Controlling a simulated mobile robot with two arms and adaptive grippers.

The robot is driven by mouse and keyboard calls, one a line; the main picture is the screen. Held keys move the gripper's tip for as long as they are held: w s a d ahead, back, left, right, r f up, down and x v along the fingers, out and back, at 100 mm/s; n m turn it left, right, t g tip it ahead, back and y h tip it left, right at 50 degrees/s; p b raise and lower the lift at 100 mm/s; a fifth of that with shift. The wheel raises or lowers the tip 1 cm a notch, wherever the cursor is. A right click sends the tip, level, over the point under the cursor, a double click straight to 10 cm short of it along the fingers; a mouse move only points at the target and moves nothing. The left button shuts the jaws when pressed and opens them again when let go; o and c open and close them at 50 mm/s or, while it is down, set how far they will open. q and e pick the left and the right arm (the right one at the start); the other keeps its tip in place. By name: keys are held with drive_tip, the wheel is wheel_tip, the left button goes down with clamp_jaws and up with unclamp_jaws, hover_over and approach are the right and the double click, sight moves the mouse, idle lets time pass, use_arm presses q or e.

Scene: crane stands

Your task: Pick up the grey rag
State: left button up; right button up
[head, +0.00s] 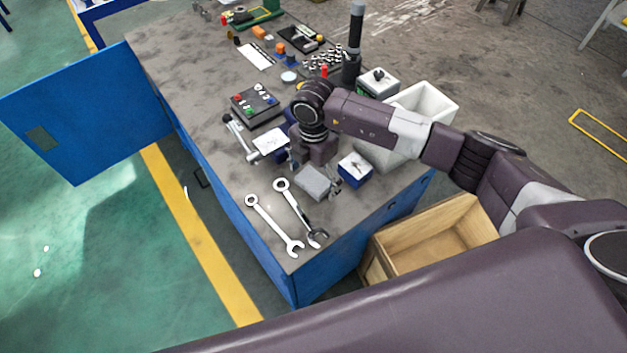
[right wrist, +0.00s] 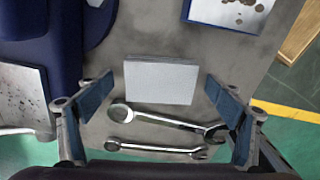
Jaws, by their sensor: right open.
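The grey rag (head: 314,182) lies on the worktop as a flat, folded rectangle near the front corner. In the right wrist view the rag (right wrist: 160,82) lies flat between the fingers in the picture, with clear gaps on both sides. My right gripper (head: 313,174) is at the rag, pointing down. In the right wrist view this gripper (right wrist: 161,97) is wide open and holds nothing. Whether the fingertips touch the worktop cannot be told. My left gripper is not in view.
Two wrenches (head: 274,224) lie beside the rag. A blue box with a spotted white top (head: 355,168) stands close on its other side. A white bin (head: 437,101) is behind my right arm. A wooden crate (head: 399,260) sits below the worktop's end.

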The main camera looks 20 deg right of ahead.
sight(314, 180)
drive_tip(key=shift+c, duration=0.6)
drive_tip(key=c, duration=1.1)
drive_tip(key=shift+r, duration=0.15)
wheel_tip(314, 180, up, 20)
drive_tip(key=shift+f+b, duration=0.1)
drive_tip(key=shift+b, duration=0.8)
